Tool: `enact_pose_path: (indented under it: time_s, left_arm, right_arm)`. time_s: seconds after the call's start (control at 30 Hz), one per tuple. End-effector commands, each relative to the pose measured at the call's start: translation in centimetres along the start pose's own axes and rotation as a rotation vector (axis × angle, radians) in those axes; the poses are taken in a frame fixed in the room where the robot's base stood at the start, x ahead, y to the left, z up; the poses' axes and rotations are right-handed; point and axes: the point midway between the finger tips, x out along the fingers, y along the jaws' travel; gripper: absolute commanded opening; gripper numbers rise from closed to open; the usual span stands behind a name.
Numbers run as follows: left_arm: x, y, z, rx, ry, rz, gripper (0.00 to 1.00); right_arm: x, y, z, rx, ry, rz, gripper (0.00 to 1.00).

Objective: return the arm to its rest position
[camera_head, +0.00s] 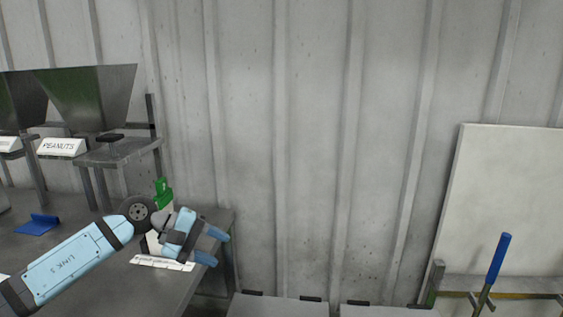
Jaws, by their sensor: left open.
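My left arm comes in from the lower left, with light blue links. Its gripper (215,248) is open, its two blue fingers pointing right and apart with nothing between them. It is over the right end of the dark table (92,278). A white and green item (163,192) stands behind the gripper and is partly hidden by it. My right gripper is not in view.
Metal hoppers (92,95) stand at the left, one with a "PEANUTS" sign (61,147). A blue object (38,224) lies on the table. A white panel (505,200) and a blue-handled lever (498,258) are at the right. Grey boxes (277,306) line the bottom. Open space lies right of the gripper before the corrugated wall.

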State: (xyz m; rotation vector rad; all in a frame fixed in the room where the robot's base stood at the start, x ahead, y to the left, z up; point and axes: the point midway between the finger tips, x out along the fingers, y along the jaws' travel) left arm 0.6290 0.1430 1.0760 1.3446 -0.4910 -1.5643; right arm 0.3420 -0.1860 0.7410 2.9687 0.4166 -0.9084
Motion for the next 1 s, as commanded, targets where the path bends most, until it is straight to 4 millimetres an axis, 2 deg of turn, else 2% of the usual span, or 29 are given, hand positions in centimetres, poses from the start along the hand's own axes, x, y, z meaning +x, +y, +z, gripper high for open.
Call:
enact_pose_path:
  time_s: [0.03,0.1,0.2,0.3,0.43,0.57,0.67,0.7,0.73,0.9,1.0]
  left_arm:
    - [2.3,-0.8,1.6,-0.146,-0.078,0.090,0.48]
    - [4.4,-1.2,3.5,-0.371,-0.185,0.217,0.48]
    - [6.4,-1.9,5.5,-0.716,-0.345,0.379,0.48]
    - [7.5,-2.9,6.8,-1.081,-0.514,0.524,0.48]
    - [8.1,-5.3,7.1,-1.574,-0.750,0.690,0.48]
    - [8.3,-9.5,6.7,-2.073,-1.004,0.843,0.48]
    - [8.6,-14.0,6.3,-2.450,-1.217,0.963,0.48]
    - [8.7,-16.1,6.3,-2.596,-1.309,1.013,0.48]
    - [8.8,-17.8,6.4,2.584,1.321,-1.007,0.48]
    - [9.7,-27.0,8.0,1.979,1.114,-0.797,0.48]
    - [10.2,-31.4,9.5,1.704,1.025,-0.721,0.48]
  right_arm:
    - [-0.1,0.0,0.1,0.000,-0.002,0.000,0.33]
    - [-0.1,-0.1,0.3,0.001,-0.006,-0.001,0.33]
    - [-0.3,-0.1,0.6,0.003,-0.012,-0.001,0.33]
    - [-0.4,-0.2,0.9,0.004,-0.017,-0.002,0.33]
    - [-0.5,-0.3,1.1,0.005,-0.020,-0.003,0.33]
    - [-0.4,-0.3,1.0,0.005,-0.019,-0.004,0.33]
    - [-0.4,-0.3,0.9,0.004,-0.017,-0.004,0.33]
    - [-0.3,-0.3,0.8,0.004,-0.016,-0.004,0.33]
    - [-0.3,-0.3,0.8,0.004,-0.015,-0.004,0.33]
    - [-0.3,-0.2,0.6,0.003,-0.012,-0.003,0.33]
    - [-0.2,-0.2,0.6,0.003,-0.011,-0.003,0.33]
